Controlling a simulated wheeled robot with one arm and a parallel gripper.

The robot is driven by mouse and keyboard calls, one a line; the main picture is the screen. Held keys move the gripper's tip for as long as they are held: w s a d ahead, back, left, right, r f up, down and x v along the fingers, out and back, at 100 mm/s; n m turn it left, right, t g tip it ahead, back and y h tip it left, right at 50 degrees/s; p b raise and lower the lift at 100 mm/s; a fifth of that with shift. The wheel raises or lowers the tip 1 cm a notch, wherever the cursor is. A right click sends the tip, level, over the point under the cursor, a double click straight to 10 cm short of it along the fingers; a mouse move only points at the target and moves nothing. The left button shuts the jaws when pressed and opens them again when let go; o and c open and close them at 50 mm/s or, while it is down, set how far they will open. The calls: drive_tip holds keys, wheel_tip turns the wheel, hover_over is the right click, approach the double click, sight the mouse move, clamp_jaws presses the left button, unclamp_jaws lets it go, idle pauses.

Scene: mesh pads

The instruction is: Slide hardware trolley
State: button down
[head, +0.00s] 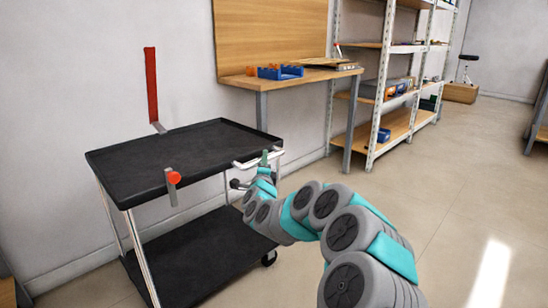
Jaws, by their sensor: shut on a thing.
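The hardware trolley (190,150) stands at the left by the wall, with a black top tray, a black lower shelf (215,255) and silver legs. A pale handle (245,163) sticks out from its right end. My gripper (266,160) is at that handle, shut on it; the fingers are small here and the exact grip is hard to see. A caster (269,258) shows under the lower shelf.
A wooden workbench (290,80) holds a blue bin (281,72). Metal shelving (376,90) is beyond. The floor (460,190) at right is clear.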

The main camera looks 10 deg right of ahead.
drive_tip(key=s+a, duration=0.7)
drive_tip(key=a, duration=0.2)
drive_tip(key=s+a, duration=0.6)
drive_tip(key=a, duration=0.4)
drive_tip(key=shift+s, duration=0.35)
drive_tip(key=c, duration=0.8)
unclamp_jaws()
drive_tip(key=shift+a, duration=0.1)
drive_tip(key=shift+o, duration=0.6)
drive_tip(key=shift+w, duration=0.1)
drive_tip(key=v, duration=0.7)
drive_tip(key=shift+s, duration=0.45)
drive_tip(key=shift+f, duration=0.1)
